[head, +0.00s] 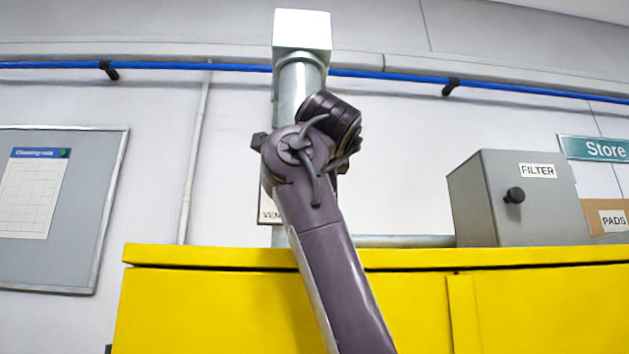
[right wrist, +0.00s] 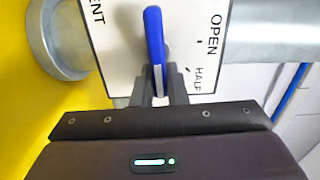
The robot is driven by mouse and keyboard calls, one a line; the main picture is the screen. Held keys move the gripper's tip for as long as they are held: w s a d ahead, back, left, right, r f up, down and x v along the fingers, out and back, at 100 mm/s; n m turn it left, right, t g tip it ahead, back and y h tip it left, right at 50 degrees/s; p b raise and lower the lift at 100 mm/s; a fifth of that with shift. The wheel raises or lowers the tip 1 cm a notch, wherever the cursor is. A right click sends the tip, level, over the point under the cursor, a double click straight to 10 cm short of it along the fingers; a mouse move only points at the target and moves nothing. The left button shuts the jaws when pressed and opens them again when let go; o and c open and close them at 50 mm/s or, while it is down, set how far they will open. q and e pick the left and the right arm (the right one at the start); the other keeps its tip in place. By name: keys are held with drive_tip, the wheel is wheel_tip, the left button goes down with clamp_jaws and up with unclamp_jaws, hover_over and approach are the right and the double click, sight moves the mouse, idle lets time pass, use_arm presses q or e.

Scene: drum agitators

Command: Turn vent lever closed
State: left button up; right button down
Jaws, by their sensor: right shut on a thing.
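The vent lever (right wrist: 156,40) is a blue handle in front of a white plate (right wrist: 112,65) lettered OPEN and HALF, with part of VENT showing. My right gripper (right wrist: 159,82) is shut on the lever's near end, one grey finger on each side. No CLOSED mark shows. In the head view my right arm covers the lever and most of the plate; only a lower corner lettered "VEN" (head: 267,212) shows beside it. The plate sits at the vertical vent pipe (head: 292,90). My left gripper is in neither view.
A yellow cabinet (head: 210,305) stands below the pipe. A grey FILTER box (head: 475,205) with a black knob and a PADS box (head: 611,216) stand at right. A blue line (head: 200,66) crosses the wall. A notice board (head: 95,190) hangs at left.

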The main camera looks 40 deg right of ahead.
drive_tip(key=shift+m, duration=0.3)
drive_tip(key=c, duration=1.4)
unclamp_jaws()
drive_tip(key=shift+w+f, duration=0.1)
drive_tip(key=shift+c, duration=0.2)
drive_tip(key=b+v, duration=0.4)
drive_tip(key=v, duration=0.3)
drive_tip(key=shift+s, duration=0.35)
drive_tip(key=shift+a, duration=0.1)
drive_tip(key=shift+a, duration=0.1)
